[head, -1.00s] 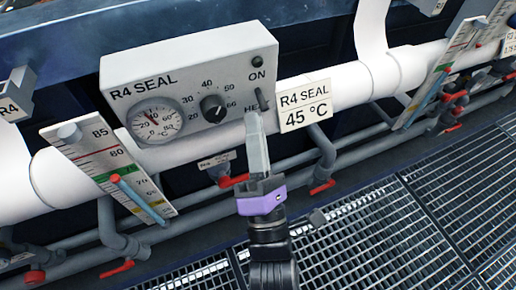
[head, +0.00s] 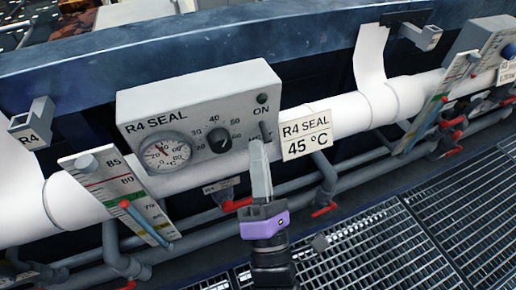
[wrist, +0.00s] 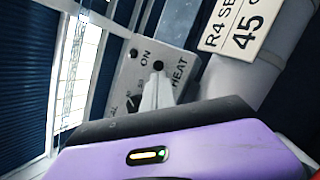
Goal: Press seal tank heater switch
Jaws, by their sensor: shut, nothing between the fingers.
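The R4 SEAL control box (head: 200,95) is a pale grey box on the white pipe, with a round dial gauge (head: 167,152), a knob (head: 219,140) and a dark round lamp (head: 262,98) above the word ON.
A sign reading R4 SEAL 45 °C (head: 306,135) stands just right of my fingertips. A thermometer scale (head: 115,190) leans at left. Grey pipes with red valve handles (head: 237,204) run below. Metal grating (head: 400,245) covers the floor.

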